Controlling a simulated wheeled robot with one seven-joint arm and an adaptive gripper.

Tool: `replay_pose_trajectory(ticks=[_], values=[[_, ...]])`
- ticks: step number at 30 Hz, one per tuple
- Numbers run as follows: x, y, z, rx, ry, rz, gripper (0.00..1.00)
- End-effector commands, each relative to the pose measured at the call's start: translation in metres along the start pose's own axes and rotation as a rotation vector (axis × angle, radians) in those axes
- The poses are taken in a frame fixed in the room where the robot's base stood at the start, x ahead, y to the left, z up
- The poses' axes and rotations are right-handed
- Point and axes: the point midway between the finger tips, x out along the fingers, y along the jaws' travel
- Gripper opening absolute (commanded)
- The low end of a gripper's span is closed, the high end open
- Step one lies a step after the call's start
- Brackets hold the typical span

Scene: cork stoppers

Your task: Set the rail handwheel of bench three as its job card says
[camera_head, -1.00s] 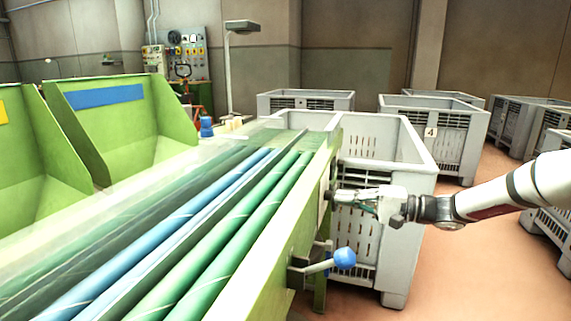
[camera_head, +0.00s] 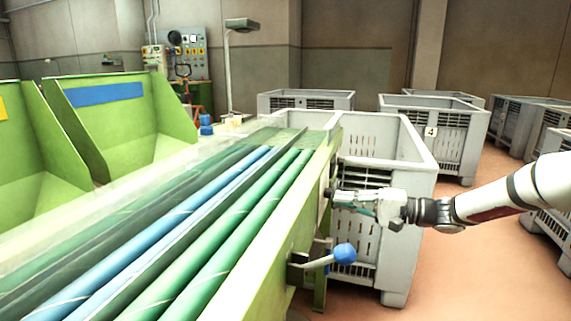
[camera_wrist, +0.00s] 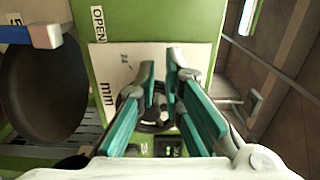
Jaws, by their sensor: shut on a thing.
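My gripper (camera_head: 338,196) is at the right side of the green bench (camera_head: 262,236), at its far end. In the wrist view my gripper (camera_wrist: 160,76) has its teal fingers closed on a small dark spoked handwheel (camera_wrist: 153,118), which they partly hide. Behind it is a white plate (camera_wrist: 108,72) printed "mm", with a small mark above that I cannot read surely. A small dark display (camera_wrist: 168,147) sits below the wheel; its digits are unclear. Which bench number this is, I cannot tell.
A blue-knobbed lever (camera_head: 344,253) sticks out from the bench side, nearer than my gripper. A grey crate (camera_head: 420,165) stands close behind my gripper. In the wrist view a large dark disc (camera_wrist: 40,90) is at left, beside an "OPEN" label (camera_wrist: 98,24).

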Motion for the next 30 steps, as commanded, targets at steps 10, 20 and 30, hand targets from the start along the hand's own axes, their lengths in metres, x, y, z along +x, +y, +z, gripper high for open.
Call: replay_pose_trajectory(ticks=[10, 20, 30], values=[[0.004, 0.013, 0.000, 0.006, 0.003, 0.003, 0.00], [0.000, 0.019, -0.005, 0.000, 0.013, 0.002, 0.00], [-0.002, 0.029, -0.008, 0.000, 0.018, 0.005, 0.00]])
